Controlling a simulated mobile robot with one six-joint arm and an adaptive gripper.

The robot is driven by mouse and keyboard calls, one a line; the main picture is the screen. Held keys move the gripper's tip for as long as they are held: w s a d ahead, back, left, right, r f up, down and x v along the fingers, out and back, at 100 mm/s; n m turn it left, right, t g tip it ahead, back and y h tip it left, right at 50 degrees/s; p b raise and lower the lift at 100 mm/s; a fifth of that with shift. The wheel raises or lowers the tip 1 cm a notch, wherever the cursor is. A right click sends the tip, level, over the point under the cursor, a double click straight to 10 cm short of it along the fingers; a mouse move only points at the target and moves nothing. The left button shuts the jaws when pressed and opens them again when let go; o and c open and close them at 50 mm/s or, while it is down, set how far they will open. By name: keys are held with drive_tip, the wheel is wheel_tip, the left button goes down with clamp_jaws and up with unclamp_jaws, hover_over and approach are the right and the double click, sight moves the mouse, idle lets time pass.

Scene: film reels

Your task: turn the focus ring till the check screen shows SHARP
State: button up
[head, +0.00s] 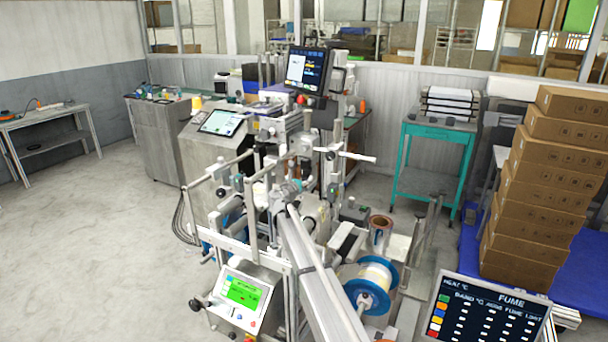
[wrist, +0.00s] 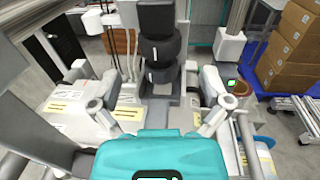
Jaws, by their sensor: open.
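In the wrist view a black lens-like barrel (wrist: 158,22) stands upright on a grey base. A wide black ring with a white mark, apparently the focus ring (wrist: 160,50), is around it. My gripper (wrist: 160,85) has a teal body and two pale fingers spread wide, with nothing between them. The barrel is beyond the fingertips, and no contact shows.
A control panel with a green screen (head: 242,292) is at the front left. A blue-flanged reel (head: 371,285) is right of my arm. A FUME panel (head: 490,312) and stacked cartons (head: 540,185) are at the right. Frames and rollers crowd the machine; the left floor is clear.

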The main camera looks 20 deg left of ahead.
sight(308, 173)
drive_tip(key=shift+w, duration=1.9)
drive_tip(key=shift+c, duration=0.2)
drive_tip(key=c, duration=1.1)
drive_tip(key=shift+d+n+y, duration=0.1)
drive_tip(key=shift+n+y, duration=0.3)
drive_tip(key=shift+y, duration=0.2)
drive_tip(key=n+y, duration=0.2)
drive_tip(key=y, duration=0.1)
drive_tip(key=n+g+y, duration=0.1)
drive_tip(key=shift+d+y, duration=0.25)
drive_tip(key=shift+y, duration=0.05)
drive_tip(key=shift+w+d+n+g+y, duration=0.1)
drive_tip(key=shift+n+g+y, duration=0.75)
drive_tip(key=shift+y, duration=0.4)
drive_tip(key=shift+w+n+g+y, duration=0.1)
drive_tip(key=shift+n+g+y, duration=0.55)
drive_tip(key=shift+n+y, duration=0.45)
drive_tip(key=shift+y, duration=0.35)
